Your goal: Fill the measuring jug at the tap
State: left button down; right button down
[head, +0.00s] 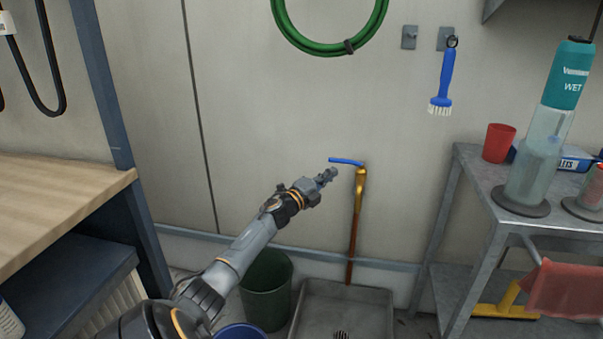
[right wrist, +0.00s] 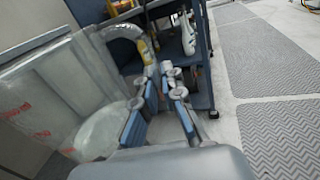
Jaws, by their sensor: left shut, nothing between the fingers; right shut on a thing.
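The brass tap (head: 359,187) stands on a pipe at the back wall, with its blue lever (head: 345,161) pointing left. A grey floor basin (head: 372,307) with a drain lies below it. My left gripper (head: 330,175) is shut and empty, its tip just left of the tap and a little below the lever's free end. The clear measuring jug (right wrist: 40,105) with red markings fills the left of the right wrist view. My right gripper (right wrist: 166,82) is shut on it beside its wall; the exact grip is hard to see. Neither shows in the head view.
A dark green bin (head: 266,290) stands left of the basin, with a blue bucket (head: 240,332) in front. A metal table (head: 480,185) on the right holds a tall teal-topped cylinder (head: 545,130) and a red cup (head: 498,143). A wooden bench (head: 50,200) is on the left.

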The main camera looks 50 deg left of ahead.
jog(key=shift+r+p, duration=0.3)
jog(key=shift+p, duration=0.05)
pick_arm(q)
jog(key=s+f, duration=0.1)
jog(key=s, duration=0.9)
jog(key=shift+a+f+p, duration=0.25)
jog(key=shift+a+p, duration=0.05)
jog(key=shift+a, duration=0.1)
pick_arm(e)
jog(key=shift+r, duration=0.4)
pick_arm(q)
jog(key=shift+f, duration=0.1)
